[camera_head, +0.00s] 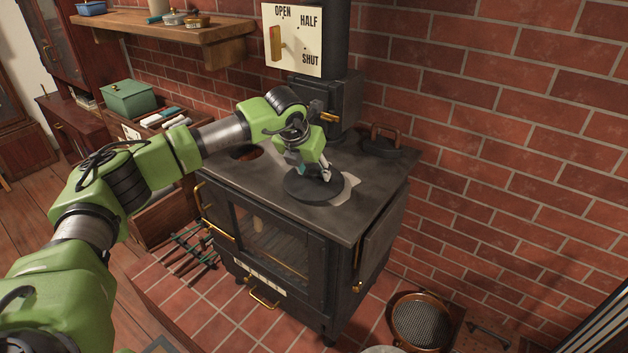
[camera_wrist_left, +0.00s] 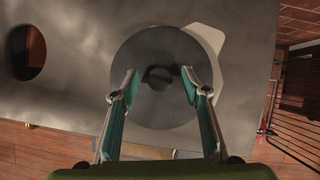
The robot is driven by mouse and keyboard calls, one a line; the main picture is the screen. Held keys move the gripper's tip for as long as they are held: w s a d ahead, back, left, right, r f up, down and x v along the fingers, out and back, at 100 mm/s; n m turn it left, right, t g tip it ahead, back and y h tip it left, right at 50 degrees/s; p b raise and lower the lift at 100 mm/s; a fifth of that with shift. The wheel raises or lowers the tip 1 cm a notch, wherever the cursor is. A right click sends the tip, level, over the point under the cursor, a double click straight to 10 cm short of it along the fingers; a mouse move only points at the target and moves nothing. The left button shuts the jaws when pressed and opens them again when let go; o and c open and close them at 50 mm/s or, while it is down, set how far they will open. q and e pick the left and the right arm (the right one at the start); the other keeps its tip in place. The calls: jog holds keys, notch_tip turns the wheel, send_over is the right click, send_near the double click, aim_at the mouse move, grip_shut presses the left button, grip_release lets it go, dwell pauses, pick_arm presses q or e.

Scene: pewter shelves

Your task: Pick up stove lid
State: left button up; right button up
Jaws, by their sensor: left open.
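The stove lid (camera_head: 304,190) is a dark round disc lying flat on the top of the black stove (camera_head: 372,187). In the left wrist view the lid (camera_wrist_left: 160,104) has a small dark knob (camera_wrist_left: 158,76) near its middle. My left gripper (camera_head: 314,176) is above the lid, pointing down. In the left wrist view my left gripper (camera_wrist_left: 160,84) is open, with its fingertips on either side of the knob. I cannot tell whether the fingers touch the lid. My right gripper is not in view.
A round hole (camera_wrist_left: 27,52) opens in the stove top on the left. A dark handled item (camera_head: 382,141) sits at the stove's back right. The stovepipe and a sign (camera_head: 292,40) reading OPEN, HALF, SHUT stand behind. A round pan (camera_head: 421,321) lies low at the right.

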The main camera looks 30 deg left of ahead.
pick_arm(q)
jog(key=c, duration=1.2)
jog(key=shift+w+r, duration=0.15)
